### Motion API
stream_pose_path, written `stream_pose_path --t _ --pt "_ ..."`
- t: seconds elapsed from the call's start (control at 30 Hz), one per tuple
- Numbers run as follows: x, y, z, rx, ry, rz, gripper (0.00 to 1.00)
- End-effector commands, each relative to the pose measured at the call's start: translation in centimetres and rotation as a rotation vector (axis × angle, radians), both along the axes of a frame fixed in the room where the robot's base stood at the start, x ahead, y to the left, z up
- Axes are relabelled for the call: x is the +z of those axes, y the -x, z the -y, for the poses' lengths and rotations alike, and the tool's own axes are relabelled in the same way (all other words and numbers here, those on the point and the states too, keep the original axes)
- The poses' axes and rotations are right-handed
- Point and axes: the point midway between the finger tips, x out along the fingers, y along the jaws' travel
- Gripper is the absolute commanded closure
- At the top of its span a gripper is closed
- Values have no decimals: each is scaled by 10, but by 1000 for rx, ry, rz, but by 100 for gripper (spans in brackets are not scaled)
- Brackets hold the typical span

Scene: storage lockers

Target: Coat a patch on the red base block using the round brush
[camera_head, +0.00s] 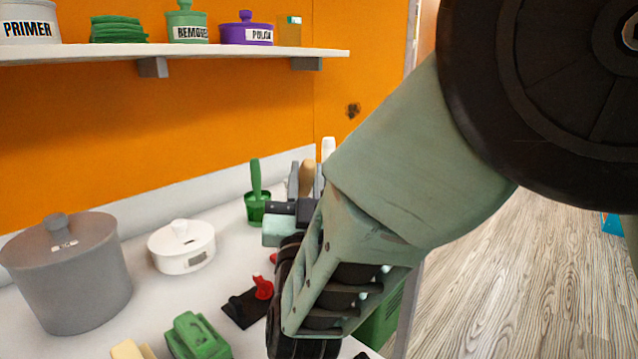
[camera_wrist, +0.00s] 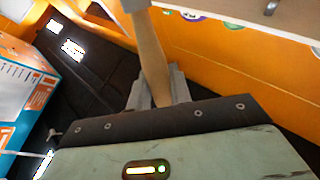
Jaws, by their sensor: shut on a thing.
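My gripper (camera_head: 306,172) is at the back of the white counter, with its grey fingers on either side of a wooden handle. In the wrist view my gripper (camera_wrist: 160,88) is shut on this handle (camera_wrist: 151,55), which I take for the round brush. The handle stands up out of the fingers, with a grey part at its top picture edge. Bristles are not visible. A small red piece (camera_head: 263,288) sits on a black plate on the counter, and another red bit (camera_head: 273,258) shows beside my arm. I cannot tell whether either is the red base block.
A green cup with a green handle (camera_head: 256,205) stands close to my gripper. A grey lidded pot (camera_head: 68,280), a white lidded pot (camera_head: 182,250) and a green object (camera_head: 196,338) occupy the counter. A shelf (camera_head: 180,52) with containers hangs above. My arm hides the counter's right side.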

Motion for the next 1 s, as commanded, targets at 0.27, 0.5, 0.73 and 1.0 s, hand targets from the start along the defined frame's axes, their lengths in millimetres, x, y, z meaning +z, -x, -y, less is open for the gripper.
stream_pose_path --t 0.27,0.5,0.73,1.0 --pt "5 0 0 0 -2 1 100" --pt "27 0 1 -1 -2 1 100" --pt "30 0 0 -1 -1 1 100" --pt "30 0 0 -1 -1 1 100"
